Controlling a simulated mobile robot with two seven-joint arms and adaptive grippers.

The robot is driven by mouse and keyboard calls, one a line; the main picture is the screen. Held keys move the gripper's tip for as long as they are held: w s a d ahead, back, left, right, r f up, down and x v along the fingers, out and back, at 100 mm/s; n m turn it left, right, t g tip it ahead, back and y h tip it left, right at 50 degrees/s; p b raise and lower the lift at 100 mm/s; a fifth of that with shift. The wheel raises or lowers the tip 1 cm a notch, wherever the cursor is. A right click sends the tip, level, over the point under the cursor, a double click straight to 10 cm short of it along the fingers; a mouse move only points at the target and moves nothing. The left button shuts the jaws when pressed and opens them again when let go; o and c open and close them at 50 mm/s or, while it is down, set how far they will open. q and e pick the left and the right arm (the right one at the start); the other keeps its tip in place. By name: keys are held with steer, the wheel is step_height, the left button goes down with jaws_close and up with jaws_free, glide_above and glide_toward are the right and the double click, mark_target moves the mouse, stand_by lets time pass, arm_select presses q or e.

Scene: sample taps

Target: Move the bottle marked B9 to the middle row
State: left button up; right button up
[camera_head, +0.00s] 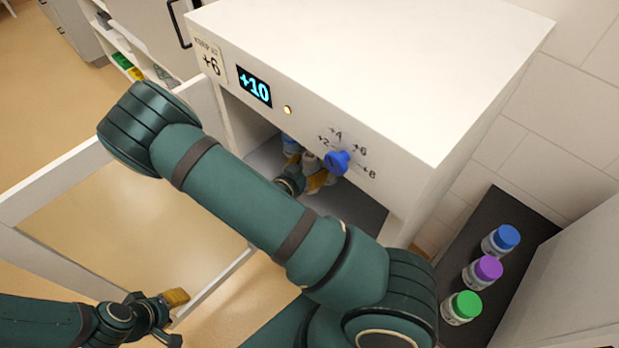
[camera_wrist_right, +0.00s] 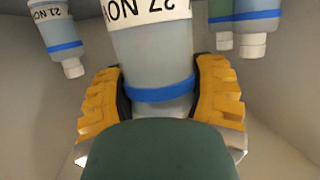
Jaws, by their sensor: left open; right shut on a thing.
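My right gripper (camera_head: 318,182) is inside the white cabinet (camera_head: 380,75), with its arm crossing the head view. In the right wrist view, its yellow fingers (camera_wrist_right: 160,95) are shut on a pale bottle (camera_wrist_right: 150,55) with a blue band and white label. The label lettering is upside down and partly cut off, with "NOV" readable; no B9 mark shows. My left gripper (camera_head: 165,312) is open and empty at lower left.
The cabinet front has a display (camera_head: 254,86) reading +10, a +6 tag (camera_head: 211,62) and a blue knob (camera_head: 337,162). Its glazed door (camera_head: 105,205) stands open at left. A dark shelf (camera_head: 490,215) at right holds bottles with blue, purple and green caps.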

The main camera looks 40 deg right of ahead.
steer(key=shift+f, duration=1.85)
steer(key=shift+f+b, duration=0.2)
steer(key=shift+b, duration=0.1)
steer(key=o, duration=1.3)
steer(key=shift+r, duration=0.15)
steer(key=shift+a+r, duration=0.1)
steer(key=shift+a, duration=0.15)
steer(key=v, duration=1.1)
steer(key=shift+s+a+r, duration=0.1)
steer(key=shift+s+a, duration=0.05)
steer(key=shift+a, duration=0.1)
